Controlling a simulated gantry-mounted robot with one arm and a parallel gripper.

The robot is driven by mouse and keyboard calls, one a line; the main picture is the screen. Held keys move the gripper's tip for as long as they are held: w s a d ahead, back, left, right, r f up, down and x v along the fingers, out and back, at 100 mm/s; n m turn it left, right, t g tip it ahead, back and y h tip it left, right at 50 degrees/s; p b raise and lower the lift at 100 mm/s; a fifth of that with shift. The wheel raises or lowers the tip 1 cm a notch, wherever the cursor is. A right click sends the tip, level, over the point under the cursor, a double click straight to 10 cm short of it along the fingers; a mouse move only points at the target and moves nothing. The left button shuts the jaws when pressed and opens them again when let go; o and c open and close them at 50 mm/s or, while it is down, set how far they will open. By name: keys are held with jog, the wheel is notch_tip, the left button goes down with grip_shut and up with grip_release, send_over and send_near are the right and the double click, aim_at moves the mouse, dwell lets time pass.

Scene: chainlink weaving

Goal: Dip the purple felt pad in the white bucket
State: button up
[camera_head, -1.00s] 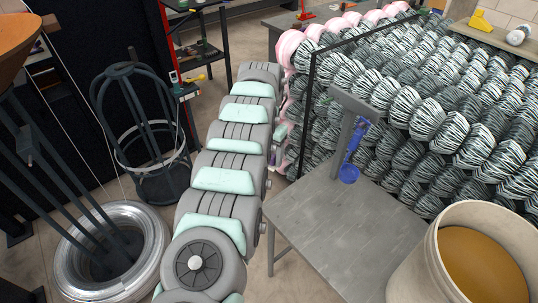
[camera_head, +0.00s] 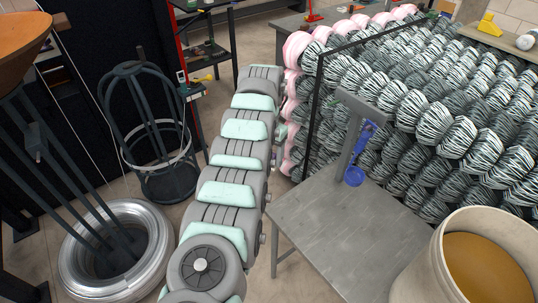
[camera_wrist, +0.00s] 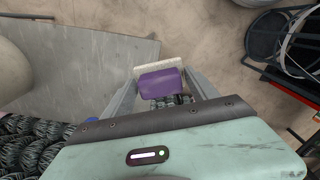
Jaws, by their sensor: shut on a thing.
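The white bucket (camera_head: 425,272) stands at the lower right of the head view, open at the top and holding a brown-orange liquid. The purple felt pad (camera_wrist: 160,84), with a pale strip along its far edge, shows in the wrist view. My gripper (camera_wrist: 160,92) is shut on it; the two grey fingers lie on either side of the pad. My gripper and the pad are not in the head view, where only my arm shows. A pale rounded shape at the wrist view's left edge looks like the bucket, apart from the pad.
A grey table (camera_head: 340,225) with an upright post and a blue scoop (camera_head: 355,175) stands left of the bucket. Stacked striped wire rolls (camera_head: 430,110) lie behind. A wire coil (camera_head: 150,250) and a dark cage-like stand (camera_head: 170,185) are at left. Bare floor shows below the pad.

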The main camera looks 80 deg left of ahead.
jog(key=shift+s+r, duration=0.1)
jog(key=shift+s, duration=0.15)
